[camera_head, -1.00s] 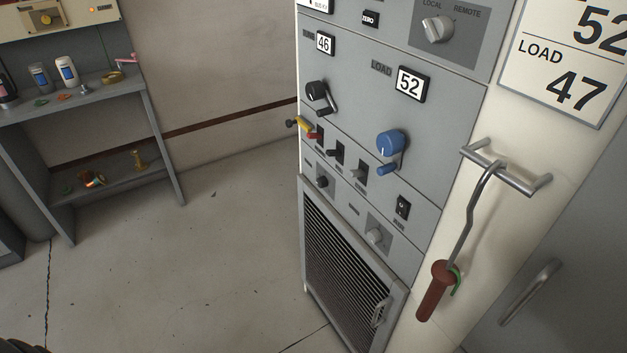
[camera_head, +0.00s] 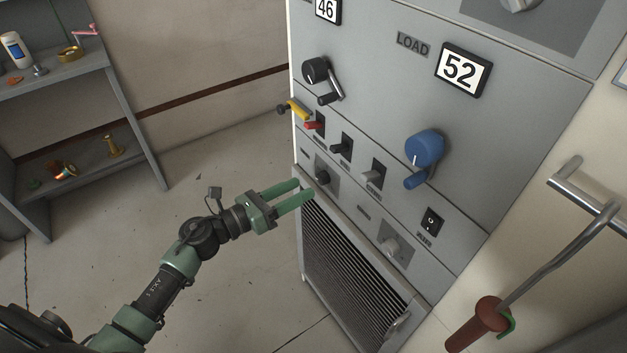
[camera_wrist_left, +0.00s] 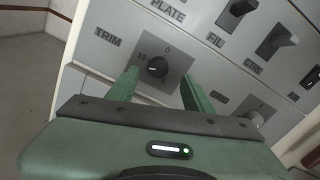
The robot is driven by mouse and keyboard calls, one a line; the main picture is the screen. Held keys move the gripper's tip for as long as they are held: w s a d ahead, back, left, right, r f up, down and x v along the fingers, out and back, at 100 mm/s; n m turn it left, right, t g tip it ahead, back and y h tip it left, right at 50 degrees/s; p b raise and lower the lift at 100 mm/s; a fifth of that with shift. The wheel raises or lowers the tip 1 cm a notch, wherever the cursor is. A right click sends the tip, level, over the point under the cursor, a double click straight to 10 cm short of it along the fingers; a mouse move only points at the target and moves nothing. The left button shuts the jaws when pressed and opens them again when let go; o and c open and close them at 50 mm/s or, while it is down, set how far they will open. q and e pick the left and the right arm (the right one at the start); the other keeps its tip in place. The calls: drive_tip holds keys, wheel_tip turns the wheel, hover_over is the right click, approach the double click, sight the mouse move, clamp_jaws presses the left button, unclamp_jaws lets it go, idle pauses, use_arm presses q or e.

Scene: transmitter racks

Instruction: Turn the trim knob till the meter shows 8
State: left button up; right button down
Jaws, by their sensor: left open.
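The trim knob (camera_wrist_left: 157,67) is a small black round knob on a grey square plate, with TRIM lettered to its left and a scale around it. It also shows in the head view (camera_head: 322,177), low on the rack front. My left gripper (camera_head: 306,190) is open, its two green fingers pointing at the panel. In the left wrist view the fingers (camera_wrist_left: 160,83) stand either side of the knob, apart from it. I cannot read the knob's pointer surely. No meter marked for trim is readable; number plates show 46 (camera_head: 326,10) and 52 (camera_head: 461,68). My right gripper is out of view.
Close by are a black crank (camera_head: 316,72), a blue crank (camera_head: 425,148), several toggle levers, a light knob (camera_head: 390,246) and a louvred grille (camera_head: 350,275). Shelves (camera_head: 75,70) stand far left. The floor between is clear.

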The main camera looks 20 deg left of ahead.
sight(319, 179)
use_arm(q)
drive_tip(key=x, duration=0.5)
drive_tip(key=shift+w+p, duration=0.1)
drive_tip(key=shift+p, duration=0.25)
drive_tip(key=shift+f, duration=0.1)
clamp_jaws()
